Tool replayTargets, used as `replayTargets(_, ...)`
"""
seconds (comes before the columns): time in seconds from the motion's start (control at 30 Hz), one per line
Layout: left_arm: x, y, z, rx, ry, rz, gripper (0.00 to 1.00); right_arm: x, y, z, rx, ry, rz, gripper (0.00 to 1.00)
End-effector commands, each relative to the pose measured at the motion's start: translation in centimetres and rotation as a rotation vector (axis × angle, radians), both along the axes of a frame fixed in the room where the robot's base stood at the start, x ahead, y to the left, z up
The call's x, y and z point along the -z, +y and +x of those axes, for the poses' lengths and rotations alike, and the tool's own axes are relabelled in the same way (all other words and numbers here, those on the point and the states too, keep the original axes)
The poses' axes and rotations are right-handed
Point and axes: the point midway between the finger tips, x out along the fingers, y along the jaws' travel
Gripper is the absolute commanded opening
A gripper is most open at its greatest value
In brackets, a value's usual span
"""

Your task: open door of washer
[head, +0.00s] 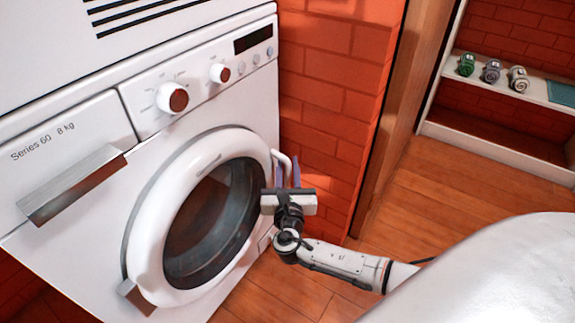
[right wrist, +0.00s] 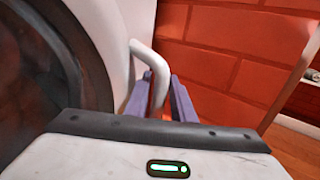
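The white washer (head: 90,204) fills the left of the head view. Its round door (head: 150,235) has dark glass and looks shut. The door handle (head: 286,158) is a bent white bar on the door's right side; it also shows in the right wrist view (right wrist: 153,58). My right gripper (head: 288,168) is at this handle, with its two purple fingers (right wrist: 160,88) on either side of the bar. The fingers are apart, with a gap beside the bar, so it looks open around the handle. My left gripper is not in view.
A red brick wall (head: 325,90) stands close to the right of the washer. A shelf (head: 535,88) with several small jars (head: 491,70) is at the back right. The wooden floor (head: 420,195) between them is clear. A detergent drawer handle (head: 72,185) juts out at left.

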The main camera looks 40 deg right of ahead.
Motion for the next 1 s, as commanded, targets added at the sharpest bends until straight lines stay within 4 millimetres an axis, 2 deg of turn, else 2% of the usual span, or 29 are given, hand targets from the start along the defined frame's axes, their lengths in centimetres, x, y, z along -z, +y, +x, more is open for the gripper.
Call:
replayTargets(0.2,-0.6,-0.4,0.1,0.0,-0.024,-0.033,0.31,0.2,-1.2,1.8,-0.001,0.001,0.001,0.22)
replayTargets(0.5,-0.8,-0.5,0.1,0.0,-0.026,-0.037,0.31,0.0,-1.4,2.1,-0.001,0.001,0.002,0.22)
replayTargets(0.53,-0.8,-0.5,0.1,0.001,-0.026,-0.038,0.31,0.0,-1.4,2.1,-0.001,0.001,0.002,0.21)
replayTargets(0.67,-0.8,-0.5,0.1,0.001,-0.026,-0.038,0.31,0.1,-1.4,2.0,-0.001,0.001,0.002,0.0)
replayTargets(0.87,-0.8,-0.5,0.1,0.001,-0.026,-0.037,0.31,0.1,-1.4,2.0,0.0,0.001,0.002,0.0)
replayTargets(1.0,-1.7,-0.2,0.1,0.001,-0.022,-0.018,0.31,-0.1,-2.5,0.1,0.042,0.007,0.006,0.0)
